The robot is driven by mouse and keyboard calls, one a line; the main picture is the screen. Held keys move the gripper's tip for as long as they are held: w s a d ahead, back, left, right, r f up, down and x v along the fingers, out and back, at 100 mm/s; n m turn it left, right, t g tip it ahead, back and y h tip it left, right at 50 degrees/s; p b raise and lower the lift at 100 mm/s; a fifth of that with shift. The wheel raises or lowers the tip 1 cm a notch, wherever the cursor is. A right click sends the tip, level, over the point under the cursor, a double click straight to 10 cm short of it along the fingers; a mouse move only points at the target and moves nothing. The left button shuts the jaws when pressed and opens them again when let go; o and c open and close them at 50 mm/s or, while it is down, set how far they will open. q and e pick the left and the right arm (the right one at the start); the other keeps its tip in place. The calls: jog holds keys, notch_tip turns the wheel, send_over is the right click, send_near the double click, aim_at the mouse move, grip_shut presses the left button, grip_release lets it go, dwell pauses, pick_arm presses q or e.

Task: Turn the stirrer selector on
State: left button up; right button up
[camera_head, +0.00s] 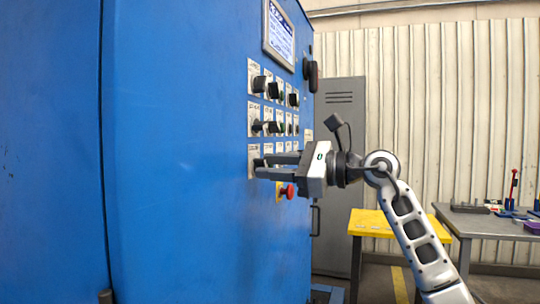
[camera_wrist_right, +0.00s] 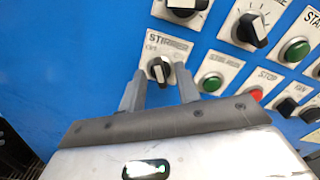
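The stirrer selector (camera_wrist_right: 158,69) is a black rotary knob on a white plate lettered STIRRER, in the upper middle of the right wrist view. Small lettering at the plate's upper left is too blurred to read surely. My right gripper (camera_wrist_right: 160,86) is open, its two grey fingers apart with the knob between and just beyond their tips. I cannot tell whether they touch it. In the head view the right gripper (camera_head: 264,167) reaches left to the lowest row of the blue cabinet's panel and hides most of the selector there. My left gripper is not in view.
Close by on the panel are other black selectors (camera_wrist_right: 251,29), green buttons (camera_wrist_right: 295,50) and a red stop button (camera_wrist_right: 256,94). A red emergency knob (camera_head: 289,191) sits just below the right gripper. A screen (camera_head: 280,34) is above. A yellow table (camera_head: 372,222) stands behind my arm.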

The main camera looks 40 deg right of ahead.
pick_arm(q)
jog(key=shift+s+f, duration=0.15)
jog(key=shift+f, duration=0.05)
pick_arm(e)
jog(key=shift+w+a, duration=0.2)
jog(key=shift+w, duration=0.2)
jog(key=shift+c, duration=0.3)
grip_shut()
jog(key=m+b, duration=0.1)
jog(key=m, duration=0.4)
jog(key=shift+d, duration=0.1)
jog(key=m, duration=0.3)
jog(key=shift+m, duration=0.4)
pick_arm(q)
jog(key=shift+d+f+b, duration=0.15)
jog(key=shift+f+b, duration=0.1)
jog(key=shift+b, duration=0.15)
pick_arm(e)
jog(key=shift+w+d+m, duration=0.1)
jog(key=shift+m, duration=1.4)
